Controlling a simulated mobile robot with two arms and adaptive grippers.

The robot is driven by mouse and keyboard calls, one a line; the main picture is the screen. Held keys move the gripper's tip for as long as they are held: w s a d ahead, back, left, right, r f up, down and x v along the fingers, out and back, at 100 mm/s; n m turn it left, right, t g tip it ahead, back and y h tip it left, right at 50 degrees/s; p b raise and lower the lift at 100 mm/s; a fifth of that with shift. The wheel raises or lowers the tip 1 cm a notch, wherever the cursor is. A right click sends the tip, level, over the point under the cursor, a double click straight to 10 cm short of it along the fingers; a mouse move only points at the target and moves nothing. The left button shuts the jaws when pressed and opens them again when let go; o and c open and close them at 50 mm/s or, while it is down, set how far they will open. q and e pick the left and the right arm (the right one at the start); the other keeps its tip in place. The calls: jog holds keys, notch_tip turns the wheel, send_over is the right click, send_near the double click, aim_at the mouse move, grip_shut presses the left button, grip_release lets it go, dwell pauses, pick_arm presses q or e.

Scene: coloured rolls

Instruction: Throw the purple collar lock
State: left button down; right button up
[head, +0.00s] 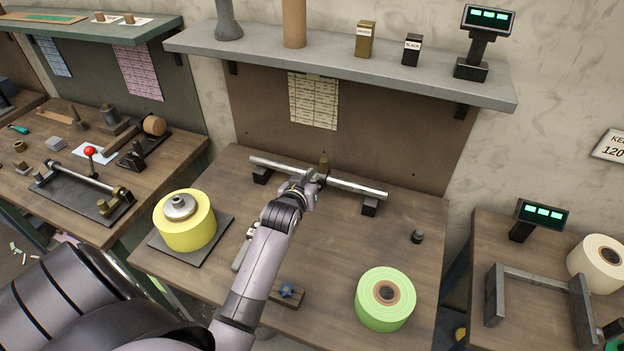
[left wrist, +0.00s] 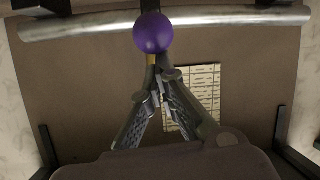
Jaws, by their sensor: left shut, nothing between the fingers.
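The purple ball knob (left wrist: 153,33) of the collar lock shows in the left wrist view, in front of the silver bar (left wrist: 230,20). In the head view the purple knob is hidden, and the bar (head: 350,184) lies across two dark supports on the middle bench. A small brownish piece (head: 323,162) stands up at the bar, just beyond my gripper. My left gripper (head: 312,182) is at the middle of the bar. In the left wrist view its fingers (left wrist: 158,74) are shut and empty, tips just below the purple knob; I cannot tell whether they touch it.
A yellow roll (head: 185,222) on a dark plate stands left of my arm. A green roll (head: 385,298) stands at the front right, and a small dark knob (head: 417,237) lies behind it. A grey shelf (head: 400,74) overhangs the bench.

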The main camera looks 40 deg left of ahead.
pick_arm(q)
jog(key=shift+s+d+f+t+y+b, duration=0.25)
jog(key=shift+s+f+t+b, duration=0.7)
jog(key=shift+b, duration=0.75)
jog(key=shift+s+d+f+t+y+b, duration=0.2)
jog(key=shift+s+f+t+b, duration=0.65)
jog(key=shift+b, duration=0.85)
jog(key=shift+w+f, duration=0.1)
jog(key=shift+f, duration=0.25)
notch_tip(320, 180, up, 5)
jog(key=p, duration=0.4)
jog(key=s+d+f+b, duration=0.2)
jog(key=s+b, duration=0.1)
jog(key=s, duration=0.6)
jog(key=shift+f, duration=0.2)
